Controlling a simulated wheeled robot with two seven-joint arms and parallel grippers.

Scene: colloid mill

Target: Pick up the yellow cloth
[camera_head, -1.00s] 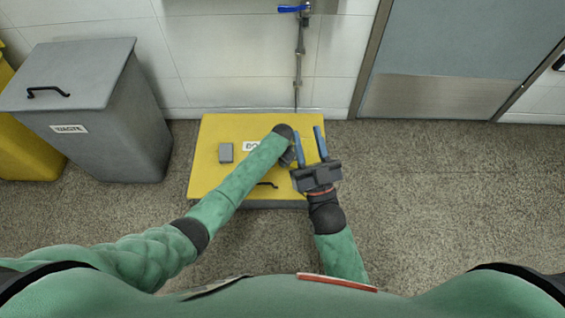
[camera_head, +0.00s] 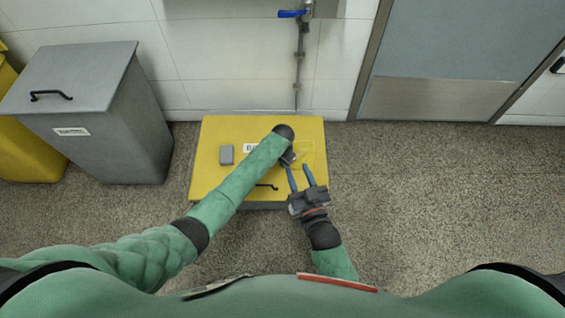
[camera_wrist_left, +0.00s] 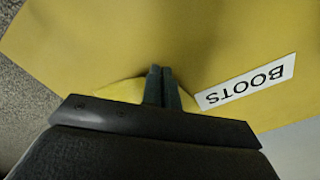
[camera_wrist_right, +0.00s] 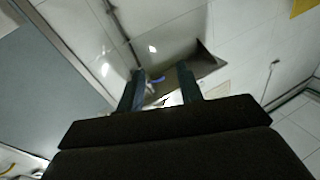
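The yellow cloth (camera_wrist_left: 118,92) is a lighter yellow patch around the fingers of my left gripper (camera_wrist_left: 161,72) in the left wrist view. These fingers are closed together on it, low over the yellow lid. The cloth's pale outline (camera_head: 314,157) shows faintly on the lid in the head view, right of the left gripper (camera_head: 290,158). Most of the cloth is hard to tell from the lid. My right gripper (camera_head: 301,178) is open and empty, close to the left one at the lid's front right. Its spread fingers (camera_wrist_right: 162,85) show in the right wrist view.
The yellow box (camera_head: 220,180) has a BOOTS label (camera_wrist_left: 246,83), a black handle (camera_head: 267,186) and a small grey block (camera_head: 226,154) on its lid. A grey waste bin (camera_head: 110,125) stands to the left. A pipe (camera_head: 298,70) runs down the wall behind. The floor to the right is clear.

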